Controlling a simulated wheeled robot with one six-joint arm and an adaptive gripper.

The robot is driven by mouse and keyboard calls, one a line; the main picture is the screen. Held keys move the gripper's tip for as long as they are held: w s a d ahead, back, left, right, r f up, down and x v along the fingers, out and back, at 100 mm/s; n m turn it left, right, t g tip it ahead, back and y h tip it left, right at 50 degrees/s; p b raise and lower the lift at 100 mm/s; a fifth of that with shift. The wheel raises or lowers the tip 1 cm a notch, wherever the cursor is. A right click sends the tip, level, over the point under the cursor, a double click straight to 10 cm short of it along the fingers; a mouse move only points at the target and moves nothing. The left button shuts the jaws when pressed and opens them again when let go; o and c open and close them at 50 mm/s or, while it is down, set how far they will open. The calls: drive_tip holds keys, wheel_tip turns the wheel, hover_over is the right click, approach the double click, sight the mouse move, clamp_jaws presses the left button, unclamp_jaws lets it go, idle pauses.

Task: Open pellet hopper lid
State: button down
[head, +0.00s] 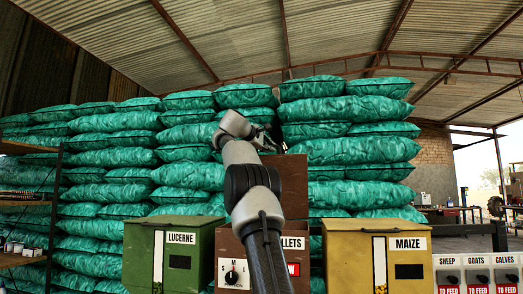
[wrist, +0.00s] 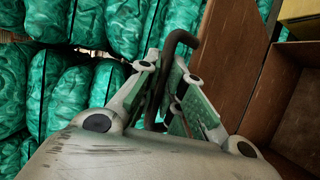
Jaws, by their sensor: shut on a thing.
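The brown pellet hopper (head: 228,249) stands between two other hoppers in the head view, its label partly hidden behind my arm. Its brown lid (head: 294,186) stands raised, near upright, above the body. In the wrist view the lid (wrist: 234,50) is a brown panel right of my fingers, and the open hopper box (wrist: 296,105) shows beyond it. My gripper (head: 264,141) is at the upper left part of the lid. In the wrist view my gripper (wrist: 180,88) is shut on the dark curved lid handle (wrist: 179,38). The handle's lower part is partly hidden between the fingers.
A green lucerne hopper (head: 190,244) stands to the left and a yellow maize hopper (head: 410,272) to the right, both with lids down. Stacked green sacks (head: 100,157) fill the back. A shelf (head: 22,205) is at far left. Feed switches (head: 478,276) sit at lower right.

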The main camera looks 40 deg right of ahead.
drive_tip(key=shift+w+d, duration=0.2)
drive_tip(key=shift+d, duration=0.05)
idle(0.3)
drive_tip(key=c, duration=1.5)
unclamp_jaws()
drive_tip(key=shift+c, duration=0.2)
drive_tip(key=v, duration=1.2)
